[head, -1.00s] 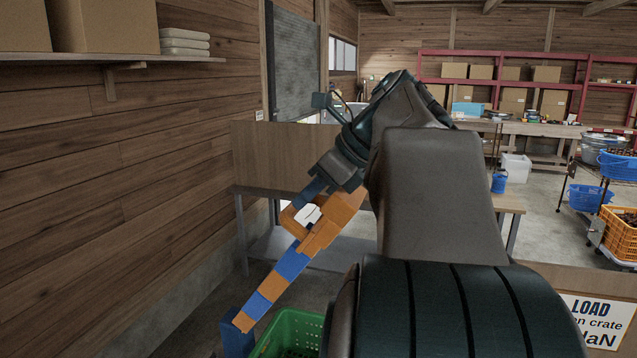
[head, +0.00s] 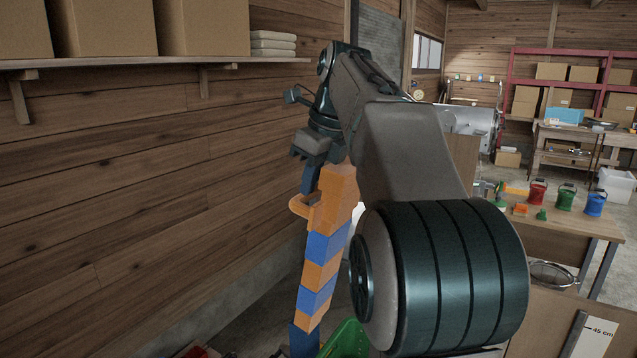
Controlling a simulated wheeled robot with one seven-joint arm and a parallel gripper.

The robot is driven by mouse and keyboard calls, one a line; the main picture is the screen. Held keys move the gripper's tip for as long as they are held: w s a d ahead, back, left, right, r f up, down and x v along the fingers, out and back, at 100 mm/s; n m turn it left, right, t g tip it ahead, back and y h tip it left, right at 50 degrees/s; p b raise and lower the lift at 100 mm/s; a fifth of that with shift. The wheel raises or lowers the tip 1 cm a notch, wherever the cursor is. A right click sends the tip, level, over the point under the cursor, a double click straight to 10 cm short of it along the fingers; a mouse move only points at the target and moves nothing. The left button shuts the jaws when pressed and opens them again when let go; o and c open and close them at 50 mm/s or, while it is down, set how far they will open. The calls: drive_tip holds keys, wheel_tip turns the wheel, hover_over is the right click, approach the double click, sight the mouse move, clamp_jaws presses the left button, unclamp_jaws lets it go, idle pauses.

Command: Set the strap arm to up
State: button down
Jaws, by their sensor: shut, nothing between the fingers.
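The strap arm (head: 323,245) is a bar striped orange and blue, with a thick orange head and an orange loop handle (head: 299,206) on its left side. It stands nearly upright, leaning slightly right at the top. Its lower end is by a blue post (head: 304,342). My gripper (head: 309,188) is shut, pointing down at the handle and close against the head. Nothing shows between its fingers. Whether the fingertips sit inside the loop or only beside it, I cannot tell. My own arm hides what is behind the strap arm on the right.
A wooden wall with a shelf (head: 150,62) of cardboard boxes runs along the left. Part of a green crate (head: 346,340) shows at the bottom. On the right, a table (head: 560,222) holds red, green and blue containers. A panel (head: 548,318) stands at the lower right.

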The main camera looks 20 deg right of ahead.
sight(333, 170)
drive_tip(key=shift+w+f, duration=0.15)
drive_tip(key=shift+f, duration=0.15)
drive_tip(key=shift+r, duration=0.25)
drive_tip(key=shift+s+d+r, duration=0.35)
drive_tip(key=shift+s+r, duration=0.5)
drive_tip(key=shift+r, duration=0.65)
drive_tip(key=shift+s+d+r, duration=0.3)
drive_tip(key=shift+s+r, duration=0.6)
drive_tip(key=shift+r, duration=0.55)
drive_tip(key=shift+s+d+r, duration=0.35)
drive_tip(key=shift+s+r, duration=0.5)
drive_tip(key=shift+r, duration=0.65)
drive_tip(key=shift+s+f+t+y, duration=0.1)
drive_tip(key=shift+t+y, duration=0.2)
drive_tip(key=x, duration=1)
